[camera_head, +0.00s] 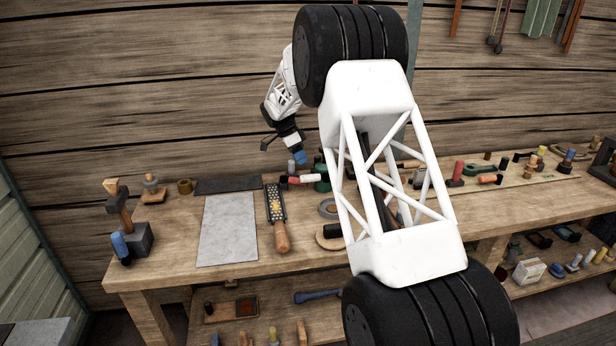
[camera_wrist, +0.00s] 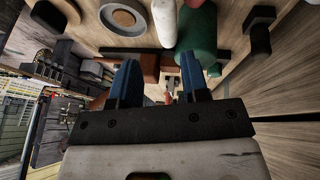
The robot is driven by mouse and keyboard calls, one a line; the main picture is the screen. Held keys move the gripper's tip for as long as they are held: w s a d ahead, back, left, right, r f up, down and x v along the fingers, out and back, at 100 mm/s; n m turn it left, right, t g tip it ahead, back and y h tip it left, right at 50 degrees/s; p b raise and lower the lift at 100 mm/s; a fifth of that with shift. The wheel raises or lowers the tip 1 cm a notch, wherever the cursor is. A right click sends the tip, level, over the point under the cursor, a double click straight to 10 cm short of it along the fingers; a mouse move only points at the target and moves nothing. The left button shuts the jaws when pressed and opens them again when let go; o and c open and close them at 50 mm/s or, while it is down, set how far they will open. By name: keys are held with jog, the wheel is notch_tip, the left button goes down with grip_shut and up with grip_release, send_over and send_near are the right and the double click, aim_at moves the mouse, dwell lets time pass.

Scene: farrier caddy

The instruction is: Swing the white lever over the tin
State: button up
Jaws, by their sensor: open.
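My gripper (camera_head: 299,157) hangs over the back of the workbench, left of the middle. Its two blue fingers (camera_wrist: 160,80) are apart in the wrist view, with no object clearly held between them. A white rounded bar (camera_wrist: 165,22), perhaps the lever, lies beyond the fingertips, beside a green cylindrical body (camera_wrist: 196,32). In the head view a white-ended piece (camera_head: 312,178) shows just below the gripper, next to the green body (camera_head: 322,180). I cannot tell for sure which thing is the tin. My own arm hides part of the bench here.
A grey sheet (camera_head: 228,230), a rasp with a wooden handle (camera_head: 281,236) and a hammer on a block (camera_head: 120,205) lie to the left. A grey ring (camera_wrist: 123,17) lies left of the white bar. Several small tools crowd the bench on the right.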

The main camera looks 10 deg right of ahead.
aim_at(315, 179)
jog(key=shift+w+f, duration=0.4)
jog(key=shift+x, duration=3.85)
grip_shut()
